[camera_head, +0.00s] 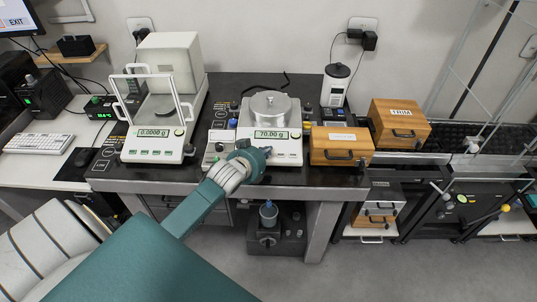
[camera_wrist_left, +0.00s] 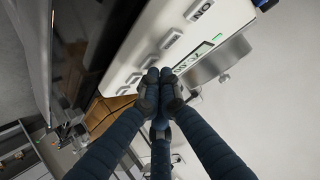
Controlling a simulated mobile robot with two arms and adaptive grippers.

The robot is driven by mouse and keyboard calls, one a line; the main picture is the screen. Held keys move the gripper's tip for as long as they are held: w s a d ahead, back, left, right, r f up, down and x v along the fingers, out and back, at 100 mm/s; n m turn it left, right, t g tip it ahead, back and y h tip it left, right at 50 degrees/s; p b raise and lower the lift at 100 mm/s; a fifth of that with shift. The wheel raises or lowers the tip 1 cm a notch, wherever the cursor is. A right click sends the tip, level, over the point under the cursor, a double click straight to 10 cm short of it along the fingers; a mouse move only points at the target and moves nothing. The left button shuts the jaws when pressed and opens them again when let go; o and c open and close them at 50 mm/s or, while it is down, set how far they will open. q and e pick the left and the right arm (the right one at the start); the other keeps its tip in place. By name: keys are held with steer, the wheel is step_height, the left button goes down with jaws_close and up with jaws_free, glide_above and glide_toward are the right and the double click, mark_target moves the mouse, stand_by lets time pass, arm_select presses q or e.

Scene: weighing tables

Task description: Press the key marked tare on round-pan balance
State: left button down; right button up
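The round-pan balance (camera_head: 289,148) is white and stands on the dark table. Its display reads 70.00 g, and a round metal vessel (camera_head: 269,107) sits on top. In the head view my left gripper (camera_head: 266,150) is at the balance's front panel and hides part of it. In the left wrist view the fingertips (camera_wrist_left: 158,76) are together with nothing between them, by the display (camera_wrist_left: 196,57) and a row of grey keys (camera_wrist_left: 150,61). I cannot tell whether they touch a key. No key mark tare is readable; ON is. My right gripper is not in view.
Left of it stands a balance with a glass draft shield (camera_head: 155,148), reading 0.0000 g. A wooden drawer box (camera_head: 338,158) stands close on the right, with another marked TRIM (camera_head: 400,112) beyond.

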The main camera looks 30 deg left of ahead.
arm_select(q)
steer(key=shift+f, duration=0.4)
stand_by(0.8)
steer(key=shift+r, duration=0.1)
steer(key=shift+s+d+r+p, duration=0.1)
steer(key=shift+s+r+p, duration=0.05)
steer(key=shift+r+p, duration=0.6)
steer(key=r+p, duration=0.1)
steer(key=p, duration=0.1)
steer(key=r+p, duration=0.2)
steer(key=s+r+p, duration=0.1)
steer(key=p, duration=0.1)
steer(key=shift+s+d+r, duration=0.1)
steer(key=shift+d+r, duration=0.25)
steer(key=shift+d, duration=0.05)
stand_by(0.4)
